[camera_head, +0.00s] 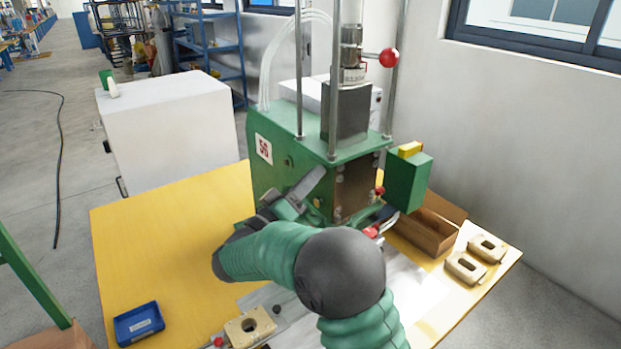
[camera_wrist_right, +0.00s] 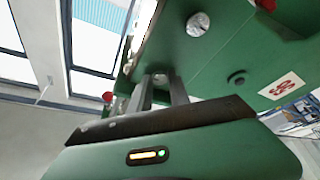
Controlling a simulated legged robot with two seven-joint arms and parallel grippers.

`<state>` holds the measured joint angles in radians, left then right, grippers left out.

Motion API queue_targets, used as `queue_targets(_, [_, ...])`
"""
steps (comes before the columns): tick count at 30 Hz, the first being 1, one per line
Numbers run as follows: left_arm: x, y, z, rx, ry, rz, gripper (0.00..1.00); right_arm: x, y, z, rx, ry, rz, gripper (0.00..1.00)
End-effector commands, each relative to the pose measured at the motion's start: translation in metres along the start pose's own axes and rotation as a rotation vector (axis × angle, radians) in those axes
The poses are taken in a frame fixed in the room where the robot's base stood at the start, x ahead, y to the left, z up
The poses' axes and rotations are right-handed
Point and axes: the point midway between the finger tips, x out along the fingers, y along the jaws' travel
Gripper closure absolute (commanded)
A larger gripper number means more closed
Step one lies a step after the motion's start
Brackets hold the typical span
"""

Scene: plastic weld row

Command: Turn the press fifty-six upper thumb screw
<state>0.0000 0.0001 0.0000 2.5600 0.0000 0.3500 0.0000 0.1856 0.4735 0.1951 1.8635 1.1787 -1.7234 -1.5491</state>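The green press (camera_head: 280,170) bears a white "56" label (camera_head: 263,149), which also shows upside down in the right wrist view (camera_wrist_right: 283,86). A dark round knob (camera_head: 289,160) sits on the press side near the label. In the right wrist view there is a silver knob (camera_wrist_right: 198,24) and a dark knob (camera_wrist_right: 237,79) on the green face. My right gripper (camera_head: 314,181) is at the press side, fingers apart. In the wrist view a small round silver part (camera_wrist_right: 159,80) shows between the fingertips (camera_wrist_right: 162,82); contact is unclear. My left gripper is not in view.
The press stands on a yellow table (camera_head: 150,240). A green box (camera_head: 408,182), a cardboard box (camera_head: 428,230) and tan blocks (camera_head: 465,267) are on the right. A blue tray (camera_head: 138,324) lies front left. A white cabinet (camera_head: 170,120) stands behind; the table's left part is mostly clear.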

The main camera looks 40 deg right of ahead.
Motion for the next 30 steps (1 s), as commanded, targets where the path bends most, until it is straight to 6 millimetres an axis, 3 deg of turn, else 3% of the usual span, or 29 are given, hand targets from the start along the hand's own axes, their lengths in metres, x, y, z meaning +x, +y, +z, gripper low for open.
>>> queue_targets(17, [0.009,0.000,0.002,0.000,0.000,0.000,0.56,-0.001,-0.004,0.002,0.055,-0.001,0.021,1.00])
queue_targets(30, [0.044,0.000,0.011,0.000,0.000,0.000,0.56,-0.002,-0.009,0.004,0.368,-0.001,0.151,1.00])
